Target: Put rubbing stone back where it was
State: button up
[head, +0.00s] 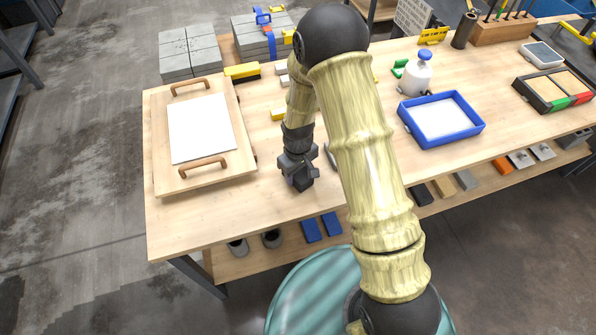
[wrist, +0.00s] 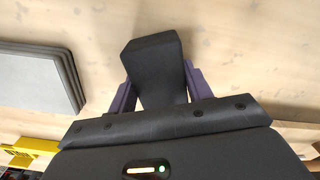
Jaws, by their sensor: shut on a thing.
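The rubbing stone looks to be the dark grey block (wrist: 157,70) between my gripper's fingers in the wrist view. My gripper (wrist: 157,92) is shut on it, and the block sticks out past the fingertips. In the head view my gripper (head: 298,170) points down over the wooden table, right of the wooden board with handles. The block's dark lower end (head: 302,182) shows there at the fingers. I cannot tell whether it touches the tabletop. My arm hides part of the table behind and to the right of it.
The board with a white sheet (head: 200,127) lies left on the table (head: 270,205). A blue tray (head: 440,118), a white bottle (head: 416,75) and a black tray with tan blocks (head: 555,88) stand to the right. Bare wood lies in front of my gripper. Blue blocks (head: 321,228) lie on the lower shelf.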

jog(key=shift+f, duration=0.15)
jog(key=o, duration=1)
notch_tip(320, 180, up, 12)
jog(key=shift+r+b, duration=0.15)
jog(key=shift+b, duration=0.45)
